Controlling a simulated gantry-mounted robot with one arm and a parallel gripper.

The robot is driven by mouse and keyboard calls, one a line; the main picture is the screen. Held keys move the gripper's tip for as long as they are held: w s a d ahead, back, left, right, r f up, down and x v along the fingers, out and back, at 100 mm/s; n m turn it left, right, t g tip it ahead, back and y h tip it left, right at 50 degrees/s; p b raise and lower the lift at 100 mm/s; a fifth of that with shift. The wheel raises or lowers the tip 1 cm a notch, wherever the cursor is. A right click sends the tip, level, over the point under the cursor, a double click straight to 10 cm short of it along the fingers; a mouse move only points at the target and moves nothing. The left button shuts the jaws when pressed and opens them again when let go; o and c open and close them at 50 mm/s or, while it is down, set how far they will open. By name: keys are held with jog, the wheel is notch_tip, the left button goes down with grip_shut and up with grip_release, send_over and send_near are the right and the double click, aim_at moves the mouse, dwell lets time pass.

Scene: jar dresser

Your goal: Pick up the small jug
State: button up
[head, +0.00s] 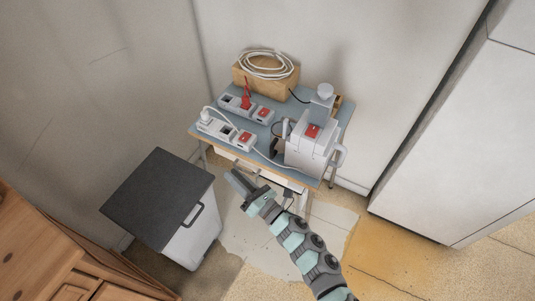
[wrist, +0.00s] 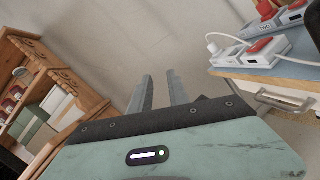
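I cannot make out a small jug for certain in either view. A wooden dresser (wrist: 62,72) with shelves stands at the left of the wrist view; small reddish and white items (wrist: 12,100) on its shelf are too small to tell apart. Its wooden front (head: 60,245) also shows at the lower left of the head view. My gripper (head: 240,181) hangs between the dark-lidded bin and the blue-topped table, apart from both. In the wrist view its two fingers (wrist: 159,88) stand apart with nothing between them.
The blue-topped table (head: 262,132) carries power strips (head: 222,130), a grey appliance (head: 312,145) and a cardboard box (head: 262,80) with coiled cable. A dark-lidded bin (head: 155,195) stands left of my gripper. A white cabinet (head: 460,140) is at right. Floor is clear below.

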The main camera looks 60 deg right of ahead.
aim_at(273, 150)
jog(key=s+d+f+n+g+h+b, duration=0.1)
jog(key=s+d+f+g+h+b, duration=0.1)
jog(key=s+d+f, duration=0.35)
jog(key=s+d+f+n+g+h+b, duration=0.1)
jog(key=s+d+f+n+g+h, duration=0.15)
jog(key=s+d, duration=0.45)
jog(key=shift+m, duration=0.35)
jog(key=x, duration=0.6)
jog(key=shift+w+d+r, duration=0.15)
jog(key=shift+d+r, duration=0.05)
jog(key=shift+d, duration=0.2)
jog(key=shift+x, duration=2.75)
jog(key=shift+w+d+f, duration=0.1)
jog(key=shift+w+d, duration=0.1)
grip_shut()
